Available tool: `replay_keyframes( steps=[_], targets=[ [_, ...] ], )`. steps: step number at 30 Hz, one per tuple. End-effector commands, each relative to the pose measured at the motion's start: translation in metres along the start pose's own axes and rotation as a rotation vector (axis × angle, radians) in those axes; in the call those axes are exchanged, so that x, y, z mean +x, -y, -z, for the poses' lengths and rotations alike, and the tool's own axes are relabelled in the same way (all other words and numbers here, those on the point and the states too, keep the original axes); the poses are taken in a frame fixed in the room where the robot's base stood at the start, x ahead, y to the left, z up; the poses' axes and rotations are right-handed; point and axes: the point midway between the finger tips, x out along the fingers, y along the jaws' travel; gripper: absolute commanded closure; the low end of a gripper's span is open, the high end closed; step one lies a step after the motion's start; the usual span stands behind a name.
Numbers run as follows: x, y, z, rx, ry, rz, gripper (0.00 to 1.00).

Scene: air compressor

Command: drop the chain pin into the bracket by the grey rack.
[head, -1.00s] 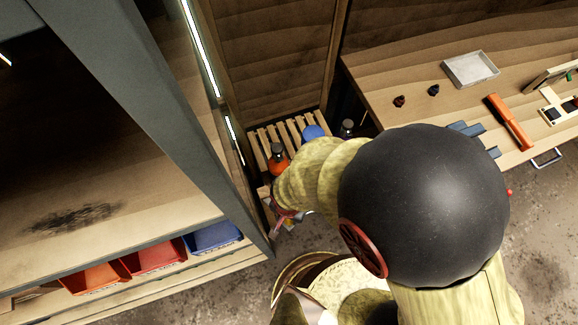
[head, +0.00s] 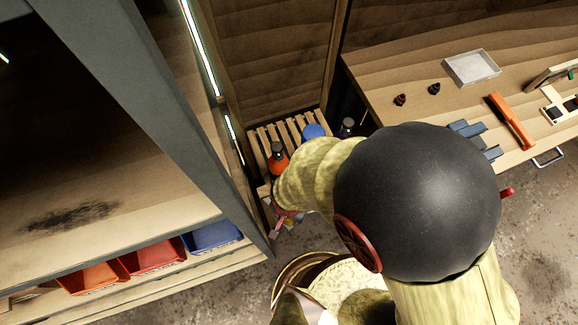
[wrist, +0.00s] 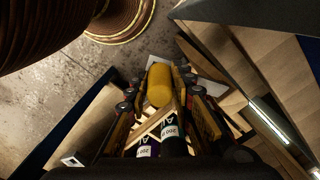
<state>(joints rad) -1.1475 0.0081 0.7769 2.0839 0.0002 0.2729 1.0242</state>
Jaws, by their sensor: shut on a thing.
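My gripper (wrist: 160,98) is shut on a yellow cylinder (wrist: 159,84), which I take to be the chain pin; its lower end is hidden. In the head view my gripper (head: 284,213) shows only partly, low beside the grey rack, and my arm hides the yellow cylinder. The grey rack (head: 152,88) stands at the left, with wooden shelves. I cannot make out the bracket for certain; a small white square piece with a dark opening (wrist: 72,160) shows at the lower left of the wrist view, apart from the gripper.
A slatted wooden stand (head: 297,128) holds an orange bottle (head: 278,160) and a blue-topped item (head: 313,131), close to my arm. Red and blue bins (head: 213,237) sit low in the rack. A workbench (head: 400,70) with a grey tray (head: 471,67) is at the right.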

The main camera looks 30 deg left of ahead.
Motion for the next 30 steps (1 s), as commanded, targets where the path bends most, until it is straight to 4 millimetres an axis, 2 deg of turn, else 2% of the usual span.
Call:
replay_keyframes(
  steps=[2,3,13,23,26,30],
  targets=[
    [0.0,0.0,0.0,0.0,0.0,0.0,1.0],
    [0.0,0.0,0.0,0.0,0.0,0.0,0.75],
    [0.0,0.0,0.0,0.0,0.0,0.0,0.56],
    [-0.002,0.0,0.0,0.0,0.0,0.0,0.55],
    [-0.009,0.001,0.001,0.0,-0.001,0.002,0.55],
    [-0.031,0.002,0.001,0.0,-0.003,0.005,0.55]
  ],
)
